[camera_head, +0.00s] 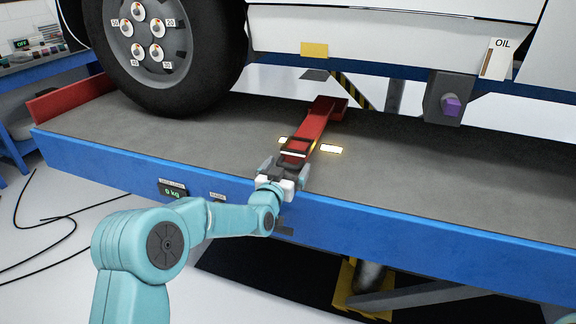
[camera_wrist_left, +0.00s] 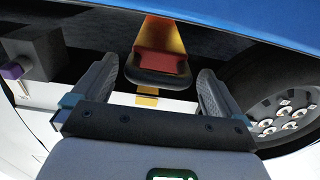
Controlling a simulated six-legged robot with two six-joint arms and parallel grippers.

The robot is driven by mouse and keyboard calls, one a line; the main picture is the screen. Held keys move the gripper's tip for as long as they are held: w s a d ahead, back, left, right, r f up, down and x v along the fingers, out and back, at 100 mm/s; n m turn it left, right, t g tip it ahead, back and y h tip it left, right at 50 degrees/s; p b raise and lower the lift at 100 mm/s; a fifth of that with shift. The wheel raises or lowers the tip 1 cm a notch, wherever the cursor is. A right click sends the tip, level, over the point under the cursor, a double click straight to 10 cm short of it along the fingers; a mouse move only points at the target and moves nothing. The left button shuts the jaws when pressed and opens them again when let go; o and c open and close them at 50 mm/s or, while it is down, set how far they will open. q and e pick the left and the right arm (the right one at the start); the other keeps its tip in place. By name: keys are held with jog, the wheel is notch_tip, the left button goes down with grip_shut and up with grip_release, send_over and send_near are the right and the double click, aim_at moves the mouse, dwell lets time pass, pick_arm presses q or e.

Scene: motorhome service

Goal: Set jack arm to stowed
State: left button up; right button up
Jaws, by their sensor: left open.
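The red jack arm (camera_head: 316,126) lies along the grey lift platform, pointing from a red block at the back toward the front edge. Its near end has a dark grip with a pale stripe. My left gripper (camera_head: 283,170) is at that near end, close above the platform edge. In the left wrist view the jack arm (camera_wrist_left: 165,40) shows orange and red, with its dark looped handle between and beyond my two open fingers (camera_wrist_left: 155,95). I cannot tell whether a finger touches the handle. My right gripper is not in view.
The blue-edged platform (camera_head: 400,235) carries a vehicle wheel (camera_head: 155,50) at the left. A grey bracket with a purple block (camera_head: 452,107) hangs at the right. The platform right of the arm is clear.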

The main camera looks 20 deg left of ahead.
pick_arm(q)
jog(key=shift+w+f, duration=0.1)
jog(key=shift+w, duration=0.15)
